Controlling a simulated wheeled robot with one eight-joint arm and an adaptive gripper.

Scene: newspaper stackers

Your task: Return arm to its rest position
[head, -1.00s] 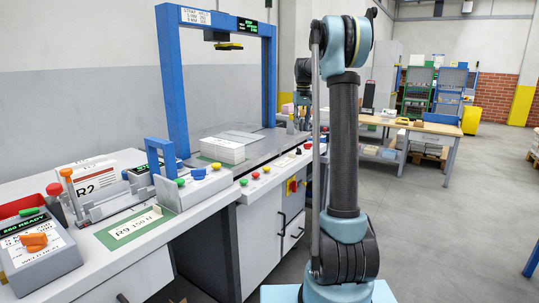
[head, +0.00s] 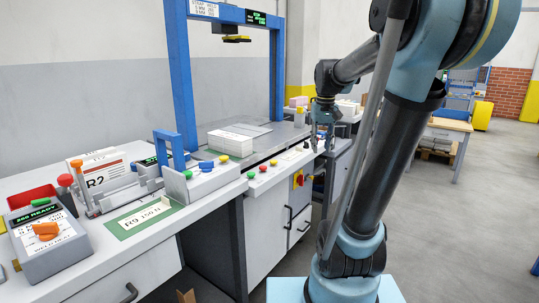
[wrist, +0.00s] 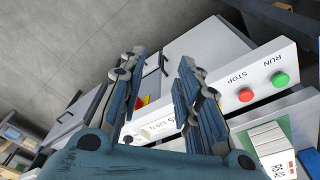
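My gripper (head: 322,142) hangs at the end of my bent arm, in front of the counter's right part in the head view. In the wrist view its two fingers (wrist: 160,100) are spread apart with nothing between them. My arm (head: 375,150) leans up to the right, its elbow at the top of the head view, and the forearm comes back down to the left. The fingers are small in the head view, and nothing shows in them there.
The white counter (head: 140,245) bears a stack of paper (head: 231,139), a blue strapping arch (head: 178,75) and a grey control box (head: 45,243). Coloured buttons line the front edge near my gripper. The grey floor at the right is largely clear, with a wooden table (head: 449,125) farther back.

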